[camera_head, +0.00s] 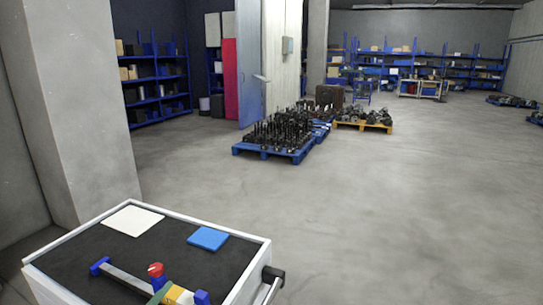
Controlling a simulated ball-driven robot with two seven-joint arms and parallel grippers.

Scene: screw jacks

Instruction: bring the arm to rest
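Neither of my arms nor my grippers show in the head view. On the dark top of a white-rimmed cart (255,251) at the lower left lies a grey bar (125,279) with a blue end piece (100,266) at its left. A red knob (156,269) stands beside the bar on a blue part. A yellow and white piece (178,295), a green piece and another blue piece (202,298) sit at its right, partly cut off by the picture's lower edge. A white square plate (134,221) and a blue square plate (208,238) lie flat behind them.
A handle (273,276) sticks out at the cart's right. A concrete pillar (85,120) stands behind the cart at left. A blue pallet (266,152) with dark parts and a yellow pallet (362,126) stand farther back. Blue shelves (155,90) line the walls.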

